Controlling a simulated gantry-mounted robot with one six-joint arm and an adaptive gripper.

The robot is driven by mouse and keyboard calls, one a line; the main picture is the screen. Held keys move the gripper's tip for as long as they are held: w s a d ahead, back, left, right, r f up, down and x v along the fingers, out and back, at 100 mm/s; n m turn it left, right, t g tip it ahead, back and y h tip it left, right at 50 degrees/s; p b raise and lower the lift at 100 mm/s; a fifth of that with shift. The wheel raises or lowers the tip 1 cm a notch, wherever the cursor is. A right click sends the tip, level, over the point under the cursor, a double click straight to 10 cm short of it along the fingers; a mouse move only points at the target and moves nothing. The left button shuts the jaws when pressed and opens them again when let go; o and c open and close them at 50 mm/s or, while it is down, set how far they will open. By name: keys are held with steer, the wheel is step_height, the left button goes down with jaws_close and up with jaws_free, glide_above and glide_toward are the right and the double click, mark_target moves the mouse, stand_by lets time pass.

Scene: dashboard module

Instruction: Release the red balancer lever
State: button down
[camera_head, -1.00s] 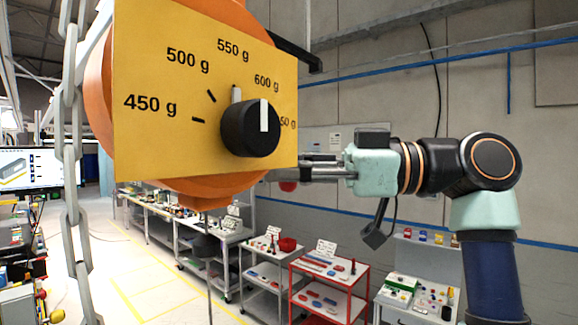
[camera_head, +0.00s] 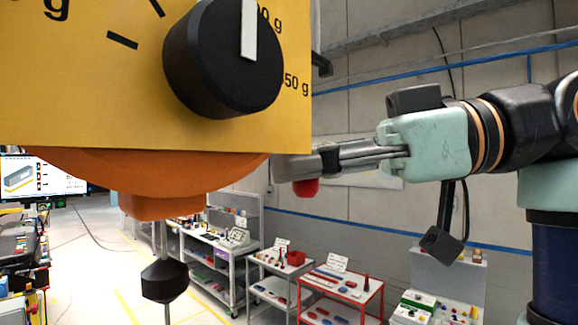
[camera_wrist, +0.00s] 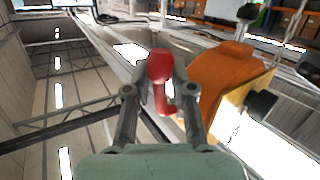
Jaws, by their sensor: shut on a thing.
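The red balancer lever (camera_wrist: 160,68) is between my fingertips in the wrist view. My gripper (camera_wrist: 160,92) is shut on it, one finger on each side. In the head view my gripper (camera_head: 300,167) lies at the right side of the balancer, and a red end of the lever (camera_head: 306,187) shows just below the fingers. The orange balancer body (camera_head: 190,170) sits behind a yellow scale plate (camera_head: 90,100) with a black knob (camera_head: 222,58). The lever's joint to the balancer is hidden in the head view.
A cable with a black stopper (camera_head: 164,281) hangs below the balancer. A red cart (camera_head: 340,285) and grey carts with parts stand on the floor behind. A monitor (camera_head: 45,174) is at left. Open air lies below my gripper.

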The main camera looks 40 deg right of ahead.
steer(key=c, duration=1)
jaws_free()
steer(key=shift+o, duration=0.2)
steer(key=v, duration=1.2)
steer(key=shift+s, duration=0.1)
